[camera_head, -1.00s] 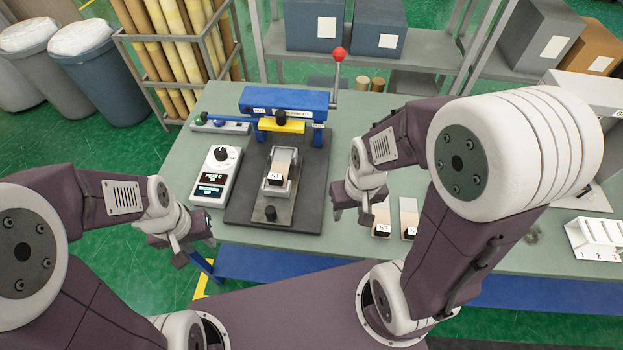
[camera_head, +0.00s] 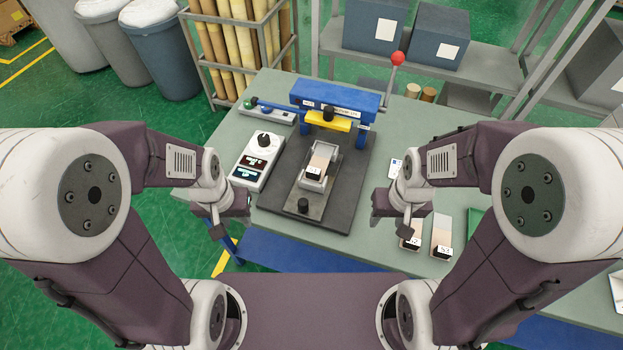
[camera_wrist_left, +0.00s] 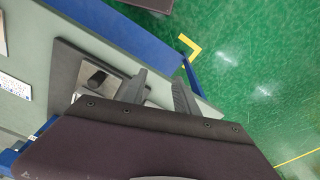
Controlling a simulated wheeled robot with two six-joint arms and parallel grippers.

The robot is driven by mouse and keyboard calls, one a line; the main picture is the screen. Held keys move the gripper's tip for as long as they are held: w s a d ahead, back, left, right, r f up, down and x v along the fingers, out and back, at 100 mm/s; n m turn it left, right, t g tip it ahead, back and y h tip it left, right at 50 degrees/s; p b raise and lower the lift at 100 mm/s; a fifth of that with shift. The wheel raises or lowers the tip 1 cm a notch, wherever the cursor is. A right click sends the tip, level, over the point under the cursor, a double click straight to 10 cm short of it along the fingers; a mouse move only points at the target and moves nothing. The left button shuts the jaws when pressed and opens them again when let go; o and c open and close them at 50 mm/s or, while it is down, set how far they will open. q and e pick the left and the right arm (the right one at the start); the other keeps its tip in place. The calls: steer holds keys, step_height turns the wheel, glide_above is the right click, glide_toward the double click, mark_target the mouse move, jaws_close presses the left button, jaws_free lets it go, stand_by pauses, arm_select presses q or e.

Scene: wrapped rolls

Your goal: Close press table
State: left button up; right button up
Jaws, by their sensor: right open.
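The press has a blue beam (camera_head: 336,97), a yellow head (camera_head: 329,120) and a red-balled lever (camera_head: 397,59) standing up at its right. In front of it the press table, a grey sliding plate (camera_head: 318,206) with a black knob (camera_head: 303,205), sticks out toward me on the dark base (camera_head: 348,190). A small block (camera_head: 320,160) sits in its holder, in front of the yellow head. My left gripper (camera_head: 230,222) is open and empty, left of the knob; the plate and knob (camera_wrist_left: 98,78) also show beside its fingers. My right gripper (camera_head: 390,225) is open, right of the base.
A white control box (camera_head: 258,160) stands left of the base. Two labelled blocks (camera_head: 441,235) (camera_head: 411,238) lie near my right gripper. A rack of rolls (camera_head: 238,45) and a shelf with blue boxes (camera_head: 438,37) stand behind the green-grey work table (camera_head: 250,105).

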arm_select(q)
steer(key=w, duration=0.1)
steer(key=w+m+t, duration=0.1)
steer(key=w+a+r+t, duration=0.1)
steer(key=w, duration=0.1)
steer(key=shift+w+m+y, duration=0.1)
steer(key=shift+m+y, duration=0.2)
jaws_close()
steer(key=w+r+m+t, duration=0.2)
steer(key=w+m, duration=0.2)
steer(key=w, duration=0.2)
steer(key=m+g+h+b, duration=0.1)
steer(key=m+h+b, duration=0.2)
steer(key=m+h, duration=0.8)
glide_above(320, 194)
steer(key=s+a, duration=0.5)
steer(key=a, duration=0.3)
step_height(320, 194, down, 7)
steer(key=m+y, duration=0.4)
steer(key=b+x, duration=0.4)
steer(key=x, duration=0.4)
steer(key=shift+d+f, duration=0.15)
steer(key=shift+f, duration=0.1)
steer(key=shift+w+d+f+b, duration=0.25)
steer(key=shift+d+f+b, duration=0.05)
steer(key=shift+f+b, duration=0.05)
